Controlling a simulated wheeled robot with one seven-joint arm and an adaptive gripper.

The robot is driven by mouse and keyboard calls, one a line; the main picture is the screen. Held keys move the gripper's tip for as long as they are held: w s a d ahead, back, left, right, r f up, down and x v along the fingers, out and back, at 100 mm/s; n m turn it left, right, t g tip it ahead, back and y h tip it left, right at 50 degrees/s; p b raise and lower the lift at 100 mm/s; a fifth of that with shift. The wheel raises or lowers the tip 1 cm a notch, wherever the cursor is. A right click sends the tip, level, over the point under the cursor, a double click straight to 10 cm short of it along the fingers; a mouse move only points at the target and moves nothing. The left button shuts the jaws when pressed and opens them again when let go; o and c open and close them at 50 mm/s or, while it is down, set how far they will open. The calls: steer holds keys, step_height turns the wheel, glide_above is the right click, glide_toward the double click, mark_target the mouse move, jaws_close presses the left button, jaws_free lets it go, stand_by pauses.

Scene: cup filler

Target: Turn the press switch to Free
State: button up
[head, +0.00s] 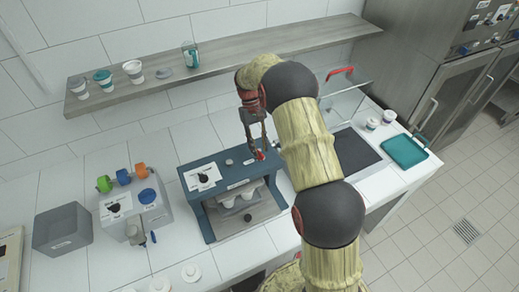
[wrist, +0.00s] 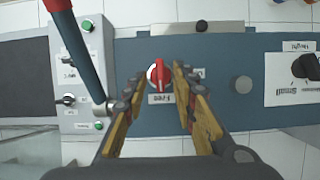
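The red press switch (wrist: 158,76) sits on top of the blue-grey press machine (wrist: 230,112). A label reading "Free", upside down in the wrist view, lies just below the switch. A second label to its right is partly hidden by a finger. The switch's handle runs roughly up and down in the picture; which end is its pointer I cannot tell. My gripper (wrist: 159,72) is open, with one fingertip on each side of the switch and small gaps visible. In the head view my gripper (head: 257,146) reaches down to the red switch (head: 260,155) at the right of the machine's top (head: 214,164).
A green-button control panel (wrist: 82,75) with a red-and-teal lever crossing it stands left of the switch in the wrist view. A grey round knob (wrist: 241,85) and a black dial on a white plate (wrist: 306,66) lie to the right. A shelf (head: 220,58) with cups runs behind.

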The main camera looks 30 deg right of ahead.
steer(key=v, duration=1)
steer(key=shift+r, duration=0.3)
steer(key=x, duration=0.5)
steer(key=s+a+t+b, duration=0.3)
steer(key=s+b, duration=0.4)
steer(key=s, duration=0.4)
steer(key=s+a+t+b, duration=0.3)
steer(key=s+a+b, duration=0.2)
steer(key=s, duration=0.6)
steer(key=s+a+t+b, duration=0.4)
steer(key=s+b, duration=0.6)
steer(key=s, duration=0.1)
steer(key=shift+f, duration=0.35)
